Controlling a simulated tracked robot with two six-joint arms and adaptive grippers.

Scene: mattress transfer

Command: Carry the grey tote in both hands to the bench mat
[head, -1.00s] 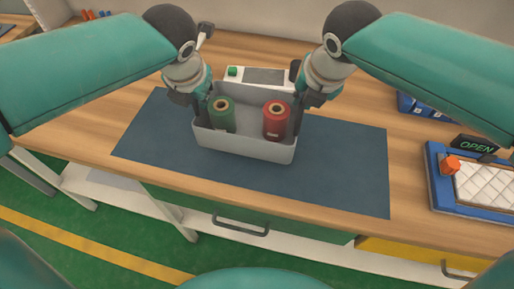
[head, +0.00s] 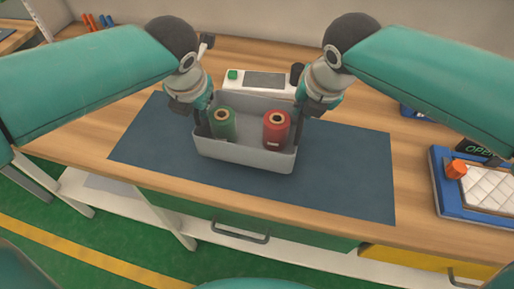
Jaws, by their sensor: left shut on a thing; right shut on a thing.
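The grey tote (head: 246,155) is over the middle of the dark blue bench mat (head: 345,175); I cannot tell whether its base touches the mat. A green spool (head: 223,126) stands in its left part and a red spool (head: 276,129) in its right part. My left gripper (head: 202,124) is shut on the tote's left side wall. My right gripper (head: 301,126) is shut on its right side wall. The fingertips of both are partly hidden by the tote and my wrists.
A white device with a green button (head: 233,75) and grey screen stands behind the tote. A blue tray (head: 440,185) with a white quilted pad and an orange knob is at the right. The mat's left and right parts are bare.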

